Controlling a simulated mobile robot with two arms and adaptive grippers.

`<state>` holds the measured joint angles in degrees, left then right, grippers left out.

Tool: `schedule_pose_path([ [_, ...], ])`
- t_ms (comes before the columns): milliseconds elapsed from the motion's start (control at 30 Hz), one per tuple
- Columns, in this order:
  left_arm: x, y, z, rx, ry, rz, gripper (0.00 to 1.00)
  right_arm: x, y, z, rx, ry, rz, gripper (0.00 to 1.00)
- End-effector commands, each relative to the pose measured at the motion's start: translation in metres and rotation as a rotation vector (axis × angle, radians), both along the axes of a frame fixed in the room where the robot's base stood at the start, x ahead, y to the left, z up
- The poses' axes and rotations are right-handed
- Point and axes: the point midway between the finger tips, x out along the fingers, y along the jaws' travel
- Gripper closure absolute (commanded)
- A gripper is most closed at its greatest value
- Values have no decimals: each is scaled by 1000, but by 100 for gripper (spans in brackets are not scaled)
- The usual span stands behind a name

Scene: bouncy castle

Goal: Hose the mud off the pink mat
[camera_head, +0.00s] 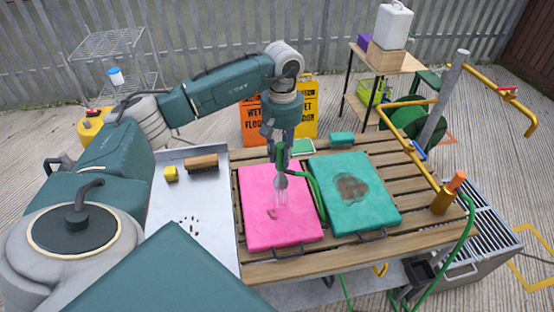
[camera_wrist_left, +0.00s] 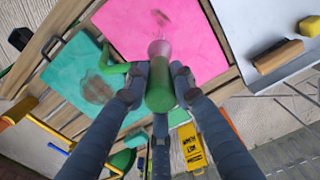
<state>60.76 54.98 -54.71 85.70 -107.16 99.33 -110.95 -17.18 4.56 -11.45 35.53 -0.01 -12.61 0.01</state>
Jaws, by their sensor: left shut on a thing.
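The pink mat (camera_head: 262,190) lies flat on the slatted wooden table. A small brownish mud mark (camera_head: 272,213) shows on its lower middle; in the wrist view the mark (camera_wrist_left: 161,17) lies beyond the nozzle. My left gripper (camera_head: 281,155) is above the mat's right part, its fingers closed around the green hose nozzle (camera_wrist_left: 160,92). The nozzle's grey head (camera_head: 281,181) points down at the mat, and pale streaks of water show under it. The green hose (camera_head: 317,195) runs down between the two mats. My right gripper is out of view.
A teal mat (camera_head: 345,205) with a large brown stain lies to the right. A yellow pipe frame (camera_head: 415,155) stands at the table's right edge.

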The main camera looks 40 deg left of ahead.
Motion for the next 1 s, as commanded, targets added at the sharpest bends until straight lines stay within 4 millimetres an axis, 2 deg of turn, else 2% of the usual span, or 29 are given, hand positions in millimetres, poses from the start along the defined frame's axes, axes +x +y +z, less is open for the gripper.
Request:
schedule_pose_path([
  [1000, -61, -5, 0, 1, 1, 0, 98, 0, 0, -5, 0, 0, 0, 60],
])
